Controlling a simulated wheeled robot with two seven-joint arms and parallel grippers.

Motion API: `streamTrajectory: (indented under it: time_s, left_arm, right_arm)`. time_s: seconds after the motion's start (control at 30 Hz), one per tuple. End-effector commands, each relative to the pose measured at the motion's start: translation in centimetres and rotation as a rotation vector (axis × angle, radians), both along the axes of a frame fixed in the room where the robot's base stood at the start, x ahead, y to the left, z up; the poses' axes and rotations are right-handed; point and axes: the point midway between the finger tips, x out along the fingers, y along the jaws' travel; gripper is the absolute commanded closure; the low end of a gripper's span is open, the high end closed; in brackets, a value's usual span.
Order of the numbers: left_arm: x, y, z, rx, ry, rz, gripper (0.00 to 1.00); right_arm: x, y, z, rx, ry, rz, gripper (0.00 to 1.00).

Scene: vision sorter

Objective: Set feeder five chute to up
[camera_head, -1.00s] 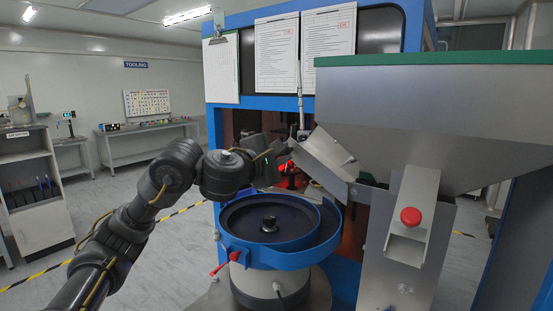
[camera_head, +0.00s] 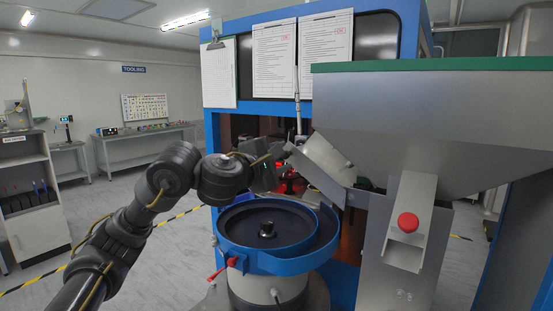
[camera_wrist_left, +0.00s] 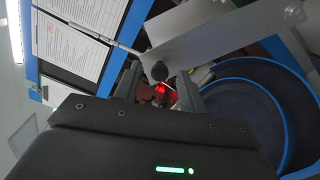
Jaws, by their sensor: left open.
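The feeder chute (camera_head: 328,162) is a grey metal trough that slopes down to the right, between the blue bowl and the hopper. I cannot read a feeder number on it. My left gripper (camera_head: 284,160) is at the chute's upper left end, small and partly hidden in the head view. In the left wrist view, the left gripper (camera_wrist_left: 160,88) has its two dark fingers apart. A round black knob (camera_wrist_left: 159,71) at the end of the metal chute (camera_wrist_left: 225,42) shows between or just beyond the fingertips. I cannot tell whether they touch it. My right gripper is out of view.
The blue vibratory bowl (camera_head: 290,262) stands below the chute, with a red handle (camera_head: 225,267). A large grey hopper (camera_head: 430,110) with a red knob (camera_head: 408,222) on its outlet fills the right. The blue machine frame (camera_head: 285,106) with papers is behind. Open floor lies left.

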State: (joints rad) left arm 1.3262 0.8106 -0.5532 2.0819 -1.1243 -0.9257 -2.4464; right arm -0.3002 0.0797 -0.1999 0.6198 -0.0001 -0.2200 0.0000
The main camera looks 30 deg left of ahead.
Motion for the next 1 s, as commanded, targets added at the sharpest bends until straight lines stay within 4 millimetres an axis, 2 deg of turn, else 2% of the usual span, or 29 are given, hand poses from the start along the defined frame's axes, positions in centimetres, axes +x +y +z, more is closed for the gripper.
streamTrajectory:
  time_s: [0.17, 0.4, 0.57, 0.8, 1.0]
  left_arm:
    - [-1.3, 0.1, 0.2, 0.003, -0.004, -0.002, 0.59]
    - [-5.6, 0.8, 0.2, 0.008, -0.008, 0.001, 0.59]
    - [-8.5, 1.2, 0.4, 0.009, -0.008, 0.002, 0.59]
    - [-10.2, 1.3, 0.2, 0.006, -0.004, -0.001, 0.59]
    - [-10.7, 1.4, 0.1, 0.001, -0.001, 0.000, 0.59]
  right_arm:
    - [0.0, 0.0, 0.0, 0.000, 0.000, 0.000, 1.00]
    - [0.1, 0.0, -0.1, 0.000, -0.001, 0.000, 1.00]
    - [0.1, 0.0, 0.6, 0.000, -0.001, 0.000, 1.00]
    - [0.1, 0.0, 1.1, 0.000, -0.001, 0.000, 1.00]
    - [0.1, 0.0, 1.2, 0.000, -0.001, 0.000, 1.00]
